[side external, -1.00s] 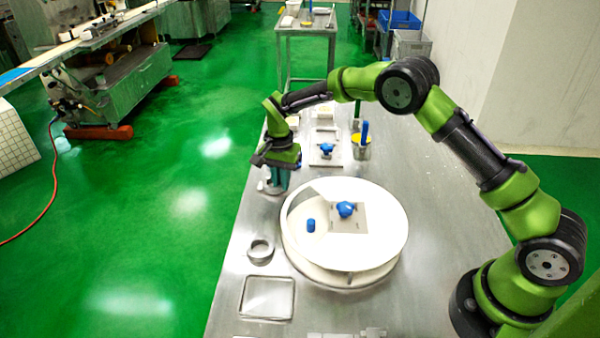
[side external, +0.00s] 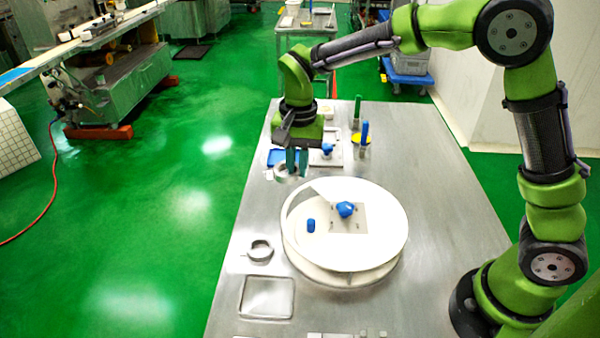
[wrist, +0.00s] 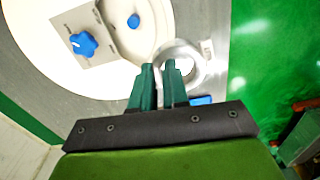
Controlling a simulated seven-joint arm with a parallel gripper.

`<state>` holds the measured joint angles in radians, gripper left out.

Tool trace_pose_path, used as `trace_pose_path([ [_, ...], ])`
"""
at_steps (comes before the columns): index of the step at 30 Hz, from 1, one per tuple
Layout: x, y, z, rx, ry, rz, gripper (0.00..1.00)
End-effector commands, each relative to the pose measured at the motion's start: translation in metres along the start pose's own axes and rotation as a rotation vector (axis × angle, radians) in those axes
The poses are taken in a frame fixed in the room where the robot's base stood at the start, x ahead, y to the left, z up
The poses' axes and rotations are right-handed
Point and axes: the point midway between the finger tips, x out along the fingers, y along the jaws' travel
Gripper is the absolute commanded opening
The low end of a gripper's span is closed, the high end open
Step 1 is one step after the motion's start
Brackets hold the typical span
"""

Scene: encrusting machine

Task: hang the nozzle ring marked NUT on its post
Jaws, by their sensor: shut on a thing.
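My gripper (side external: 297,170) is shut on the near wall of a metallic nozzle ring (side external: 284,173), beyond the far left of the round white machine. In the wrist view the ring (wrist: 194,58) extends to the right of my fingertips (wrist: 163,70), its opening facing the camera. A small pale tag (wrist: 207,47) shows at the ring's outer side; its lettering cannot be read. A second ring (side external: 260,250) lies on the steel table (side external: 440,200) at the near left. An upright blue rod (side external: 364,138) and a green rod (side external: 357,107) stand at the back; I cannot tell whether either is a ring post.
The white round machine (side external: 395,230) with a blue knob (side external: 346,209) and a blue cap (side external: 311,225) fills the middle. A plate with another blue knob (side external: 327,149) lies behind it. A blue item (side external: 277,157) is near my gripper. An empty tray (side external: 267,297) is in front.

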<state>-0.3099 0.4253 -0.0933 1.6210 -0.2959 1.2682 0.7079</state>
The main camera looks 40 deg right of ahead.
Motion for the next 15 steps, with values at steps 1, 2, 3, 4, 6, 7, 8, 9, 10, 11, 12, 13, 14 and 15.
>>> trace_pose_path([
  [1,0.002,0.012,0.011,-0.024,-0.002,0.003,0.00],
  [2,0.004,0.018,0.016,-0.036,-0.002,0.005,0.00],
  [3,0.008,0.026,0.022,-0.051,-0.003,0.008,0.00],
  [4,0.011,0.032,0.025,-0.061,-0.004,0.011,0.00],
  [6,0.017,0.043,0.032,-0.078,-0.006,0.017,0.00],
  [7,0.020,0.047,0.034,-0.084,-0.007,0.020,0.00],
  [8,0.022,0.050,0.035,-0.089,-0.007,0.022,0.00],
  [9,0.026,0.054,0.036,-0.094,-0.008,0.026,0.00],
  [10,0.029,0.056,0.037,-0.098,-0.008,0.029,0.00],
  [11,0.031,0.057,0.037,-0.101,-0.007,0.030,0.00],
  [12,0.033,0.058,0.037,-0.105,-0.006,0.030,0.00],
  [13,0.034,0.057,0.036,-0.108,-0.002,0.026,0.00],
  [14,0.035,0.056,0.036,-0.110,0.000,0.024,0.00],
  [15,0.037,0.056,0.035,-0.111,0.000,0.024,0.00],
])
